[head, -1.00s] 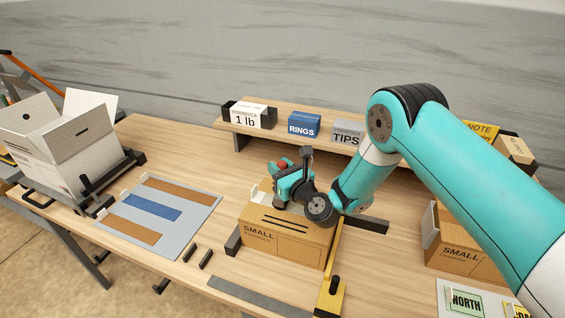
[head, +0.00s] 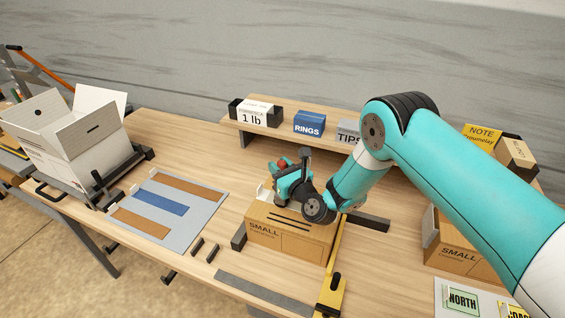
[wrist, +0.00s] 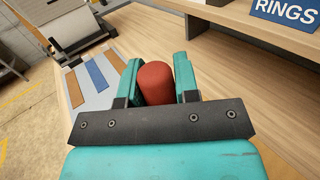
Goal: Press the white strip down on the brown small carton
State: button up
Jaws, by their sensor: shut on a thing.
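The brown small carton (head: 270,240) sits on the table, marked SMALL, with dark slots or lines on its top. A small white piece (head: 261,191), possibly the white strip, stands up at the carton's back left edge, partly hidden by my gripper. My gripper (head: 283,168) is over the back left part of the carton. In the wrist view my gripper (wrist: 158,75) is shut on a red rounded piece (wrist: 156,82), which also shows in the head view (head: 282,163). The carton is not visible in the wrist view, and I cannot tell whether the red piece touches the white piece.
A grey mat (head: 190,228) with brown and blue strips lies left of the carton. An open white box (head: 75,150) stands at far left. Dark blocks (head: 239,237) and a yellow ruler-like guide (head: 331,292) flank the carton. A raised shelf (head: 260,130) stands behind; another SMALL carton (head: 455,250) is right.

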jog(key=shift+w+a+p, duration=0.3)
jog(key=shift+a+p, duration=0.65)
jog(key=shift+p, duration=0.45)
jog(key=shift+w+a, duration=0.1)
jog(key=a, duration=0.1)
jog(key=w+a+p, duration=0.1)
jog(key=shift+w+a, duration=0.25)
jog(key=shift+a, duration=0.05)
jog(key=shift+f, duration=0.1)
